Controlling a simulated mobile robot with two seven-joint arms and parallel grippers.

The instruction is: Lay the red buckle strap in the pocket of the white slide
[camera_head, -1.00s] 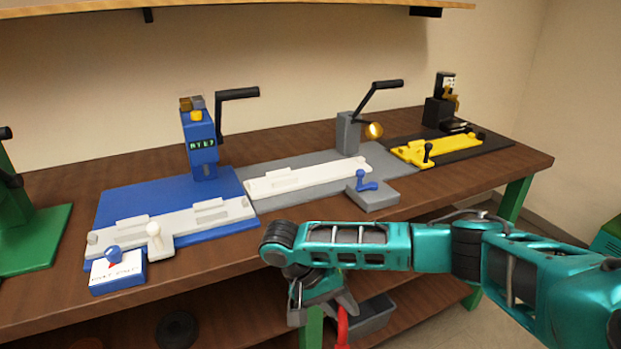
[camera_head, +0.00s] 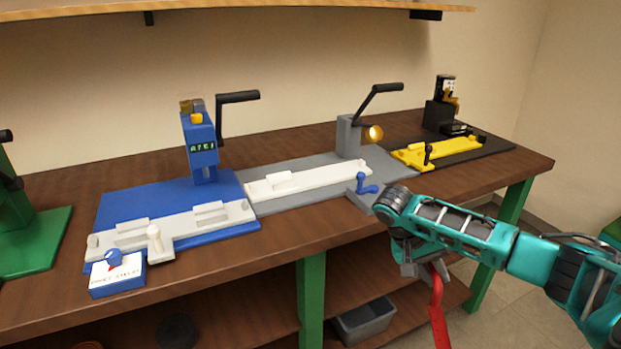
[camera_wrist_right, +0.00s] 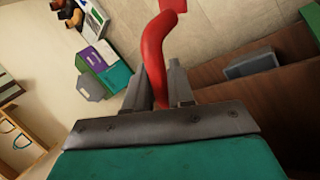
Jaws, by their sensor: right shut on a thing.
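My right gripper (camera_head: 424,268) hangs in front of the bench's front edge, right of centre in the head view. It is shut on the red buckle strap (camera_head: 437,312), which hangs down below it. In the right wrist view the strap (camera_wrist_right: 153,60) rises from between the fingers (camera_wrist_right: 160,85) and bends near its far end. The white slide (camera_head: 310,180) lies on the grey base plate (camera_head: 285,203) at mid-bench, with a raised white block on it. Its pocket is hard to make out at this size. My left gripper is not in view.
A blue station (camera_head: 203,150) with a light slide stands left, a yellow slide (camera_head: 440,152) on a black plate right. A grey post with a crank (camera_head: 350,135) and a blue-handled box (camera_head: 366,188) flank the white slide. A grey bin (camera_head: 365,322) sits below.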

